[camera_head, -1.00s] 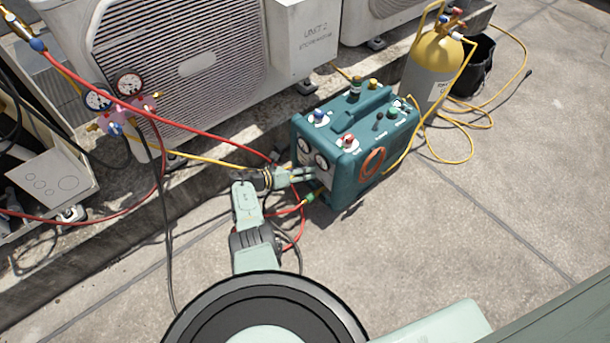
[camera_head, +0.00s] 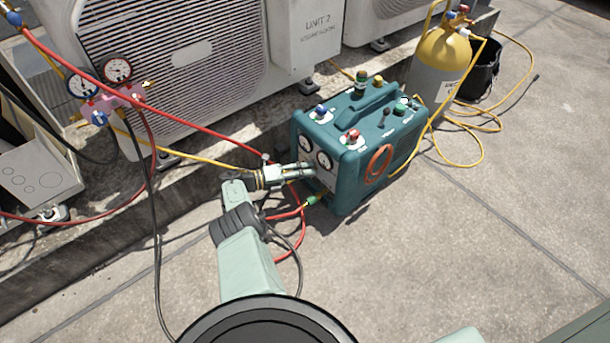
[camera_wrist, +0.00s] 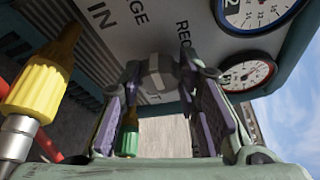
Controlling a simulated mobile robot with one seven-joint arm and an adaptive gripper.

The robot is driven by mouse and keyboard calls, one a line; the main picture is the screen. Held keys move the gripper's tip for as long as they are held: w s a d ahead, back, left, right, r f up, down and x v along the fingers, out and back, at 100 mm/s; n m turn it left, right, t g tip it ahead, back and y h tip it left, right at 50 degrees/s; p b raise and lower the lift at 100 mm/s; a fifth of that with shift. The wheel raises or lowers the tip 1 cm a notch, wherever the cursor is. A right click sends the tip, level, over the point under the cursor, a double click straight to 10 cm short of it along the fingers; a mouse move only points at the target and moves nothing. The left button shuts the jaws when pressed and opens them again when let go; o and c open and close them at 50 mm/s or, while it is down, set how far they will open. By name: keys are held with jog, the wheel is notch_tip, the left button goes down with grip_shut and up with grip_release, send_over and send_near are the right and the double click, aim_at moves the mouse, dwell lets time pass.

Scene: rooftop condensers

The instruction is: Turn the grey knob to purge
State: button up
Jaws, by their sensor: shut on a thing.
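The teal recovery machine (camera_head: 355,185) stands on the rooftop floor, its gauge panel facing left. My gripper (camera_head: 311,171) reaches that panel just below its two gauges. In the wrist view my gripper (camera_wrist: 160,85) has its fingers on both sides of the grey knob (camera_wrist: 157,71) and is shut on it. Partly cut-off lettering ending in "GE" and starting with "REC" shows on the panel (camera_wrist: 165,22) beyond the knob. The knob's pointer direction cannot be made out. In the head view the fingers hide the knob.
A yellow hose fitting (camera_wrist: 38,88) is close on the left in the wrist view, and a green fitting (camera_wrist: 129,140) shows beyond the fingers. Red hoses (camera_head: 290,212) hang below the gripper. A yellow-topped cylinder (camera_head: 440,65) stands behind the machine. Floor at the right is clear.

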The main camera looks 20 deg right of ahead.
dwell(0.3)
jog(key=o, duration=1.1)
jog(key=shift+o, duration=0.2)
